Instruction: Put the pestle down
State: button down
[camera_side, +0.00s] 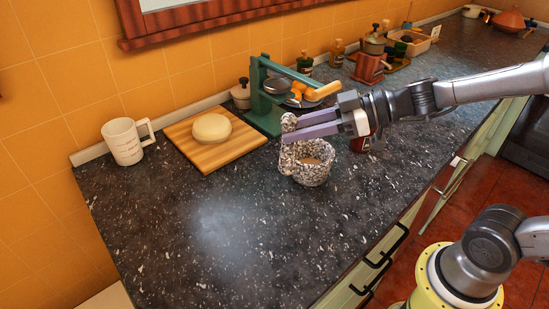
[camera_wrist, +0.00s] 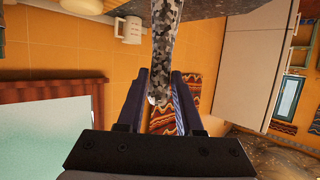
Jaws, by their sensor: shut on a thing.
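The pestle (camera_side: 288,155) is speckled grey-white stone and stands roughly upright in the side view, its knobbed top at my fingertips. My gripper (camera_side: 293,130) has purple fingers and is shut on the pestle near its upper end. In the wrist view the pestle (camera_wrist: 164,45) runs up from between the fingers of my gripper (camera_wrist: 162,82). The mortar (camera_side: 315,172), a matching speckled bowl, stands on the counter just right of the pestle. The pestle's lower part overlaps the mortar's left side in the side view; I cannot tell whether they touch or whether the pestle meets the counter.
A wooden board (camera_side: 185,145) with dough (camera_side: 211,127) lies behind left, beside a white measuring mug (camera_side: 124,142). A green stand (camera_side: 262,110) is behind the mortar. A dark red object (camera_side: 360,143) stands right of it. The dark counter (camera_side: 200,240) is clear at front left.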

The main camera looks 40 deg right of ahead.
jog(key=w+a+f, duration=0.1)
jog(key=w+f, duration=0.3)
jog(key=f, duration=0.5)
jog(key=shift+w+a, duration=0.3)
jog(key=shift+w, duration=0.1)
jog(key=shift+f, duration=0.1)
jog(key=c, duration=0.6)
grip_release()
jog(key=shift+f, duration=0.1)
jog(key=shift+o, duration=0.2)
